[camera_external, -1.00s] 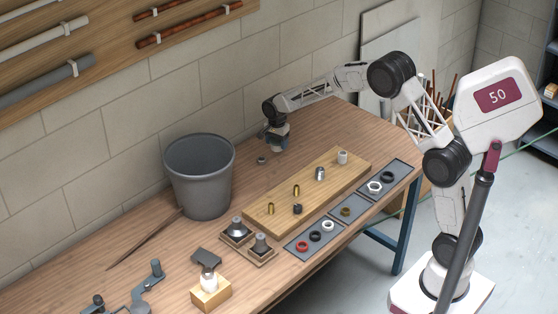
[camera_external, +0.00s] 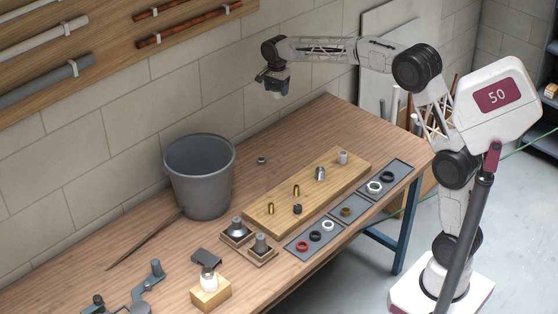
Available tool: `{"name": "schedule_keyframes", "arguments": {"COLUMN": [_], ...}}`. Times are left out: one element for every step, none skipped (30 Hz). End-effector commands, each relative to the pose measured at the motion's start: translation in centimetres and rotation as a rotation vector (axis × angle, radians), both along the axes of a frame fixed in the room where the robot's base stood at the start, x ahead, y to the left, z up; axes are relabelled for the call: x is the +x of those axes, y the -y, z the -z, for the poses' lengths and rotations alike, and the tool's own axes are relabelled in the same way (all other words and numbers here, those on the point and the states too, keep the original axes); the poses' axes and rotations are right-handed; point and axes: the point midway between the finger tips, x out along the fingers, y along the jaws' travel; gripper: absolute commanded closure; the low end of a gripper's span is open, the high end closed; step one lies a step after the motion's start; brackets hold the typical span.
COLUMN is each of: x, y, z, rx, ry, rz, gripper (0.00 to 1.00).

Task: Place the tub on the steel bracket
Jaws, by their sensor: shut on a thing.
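My gripper (camera_external: 274,87) is high above the far part of the bench, near the wall, pointing down. It is shut on a small pale thing, apparently the tub (camera_external: 277,94), mostly hidden by the fingers and too small to show detail. The tub is well clear of the bench top. A blue-grey metal piece with upright posts, apparently the steel bracket (camera_external: 151,282), stands at the near left of the bench, far from my gripper. I cannot tell its exact shape.
A large grey bucket (camera_external: 198,178) stands by the wall, between my gripper and the metal piece. A wooden board (camera_external: 330,183) with several fittings, grey trays (camera_external: 315,241) with rings, and a wooden block (camera_external: 211,296) occupy the bench. A small ring (camera_external: 262,161) lies near the bucket.

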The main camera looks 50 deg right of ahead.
Motion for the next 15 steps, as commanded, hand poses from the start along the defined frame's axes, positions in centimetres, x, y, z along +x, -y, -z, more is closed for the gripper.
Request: {"name": "schedule_keyframes", "arguments": {"x": [0.0, 0.0, 0.0, 0.0, 0.0, -0.1, -0.1, -0.1, -0.2, -0.2, -0.3, -0.4, -0.4, -0.5, -0.7], "y": [0.0, -0.9, -1.6, -2.2, -2.8, -3.5, -4.2, -4.8, -5.7, -6.4, -7.2, -8.2, -9.1, -9.9, -11.1], "z": [-1.3, -0.8, -0.7, -0.7, -0.7, -0.7, -0.8, -0.8, -0.8, -0.8, -0.8, -0.8, -0.7, -0.8, -0.7], "rx": [0.0, 0.0, 0.0, 0.0, 0.0, 0.0, 0.0, 0.0, 0.0, 0.0, 0.0, 0.0, 0.0, 0.0, 0.0], "ry": [0.004, -0.001, 0.0, 0.0, 0.0, 0.0, 0.001, 0.001, 0.001, 0.001, 0.001, 0.001, 0.001, 0.001, 0.001], "rz": [0.0, -0.009, -0.018, -0.024, -0.031, -0.039, -0.045, -0.052, -0.062, -0.07, -0.078, -0.089, -0.099, -0.108, -0.121], "gripper": [0.57, 0.57, 0.57, 0.57, 0.57, 0.57, 0.57, 0.57, 0.57, 0.57, 0.57, 0.57, 0.57, 0.57, 0.57]}}
